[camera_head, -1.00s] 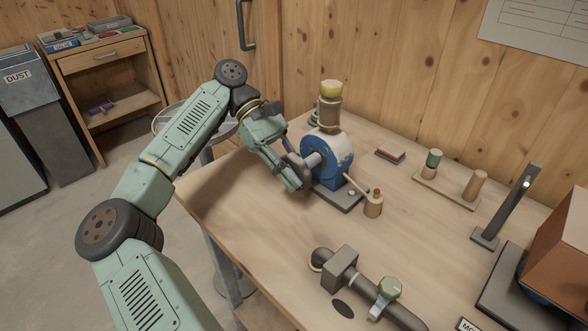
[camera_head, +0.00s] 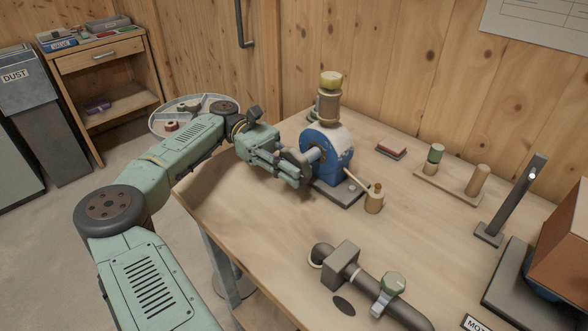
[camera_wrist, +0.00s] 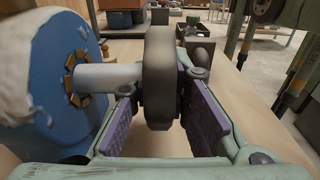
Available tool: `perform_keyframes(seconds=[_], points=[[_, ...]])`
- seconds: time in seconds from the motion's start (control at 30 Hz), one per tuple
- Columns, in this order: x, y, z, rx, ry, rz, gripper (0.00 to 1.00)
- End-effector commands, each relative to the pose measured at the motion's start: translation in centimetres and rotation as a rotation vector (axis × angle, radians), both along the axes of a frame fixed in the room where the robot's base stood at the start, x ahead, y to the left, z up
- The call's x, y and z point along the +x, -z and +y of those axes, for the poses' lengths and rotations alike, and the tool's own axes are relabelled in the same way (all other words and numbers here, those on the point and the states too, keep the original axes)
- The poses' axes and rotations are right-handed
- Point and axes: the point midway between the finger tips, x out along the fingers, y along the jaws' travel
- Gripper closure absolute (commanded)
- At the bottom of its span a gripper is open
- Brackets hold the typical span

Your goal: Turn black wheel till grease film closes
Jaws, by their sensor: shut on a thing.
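The black wheel (camera_wrist: 160,80) sits on a pale shaft (camera_wrist: 108,76) that comes out of the blue housing (camera_head: 328,152). My gripper (camera_head: 292,166) reaches the wheel from the left in the head view. In the wrist view its two purple finger pads (camera_wrist: 160,122) stand on either side of the wheel's rim, and the gripper is shut on it. The wheel is mostly hidden by the fingers in the head view. A grease film cannot be made out in these frames.
A small tan pot (camera_head: 374,200) stands right of the housing on the wooden bench (camera_head: 250,240). A grey pipe with a green-capped valve (camera_head: 372,288) lies at the front. A peg board (camera_head: 448,188) and a dark post (camera_head: 512,200) stand to the right. The bench's front left is clear.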

Motion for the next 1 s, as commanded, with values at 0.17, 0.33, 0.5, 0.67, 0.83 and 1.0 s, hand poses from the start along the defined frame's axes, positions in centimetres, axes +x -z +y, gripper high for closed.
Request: perform_keyframes(seconds=[0.17,0.33,0.5,0.67,0.83,1.0], points=[[0.01,-0.03,0.0,-0.002,0.0,0.002,1.0],[-0.01,-0.03,-0.01,-0.001,0.0,0.001,1.0],[-0.01,-0.03,-0.01,-0.001,0.001,0.001,0.73],[-0.02,-0.02,-0.01,-0.001,0.001,0.001,0.63],[-0.02,-0.01,-0.01,-0.001,0.001,0.001,0.63],[-0.02,-0.11,-0.02,0.004,0.001,-0.005,0.63]])
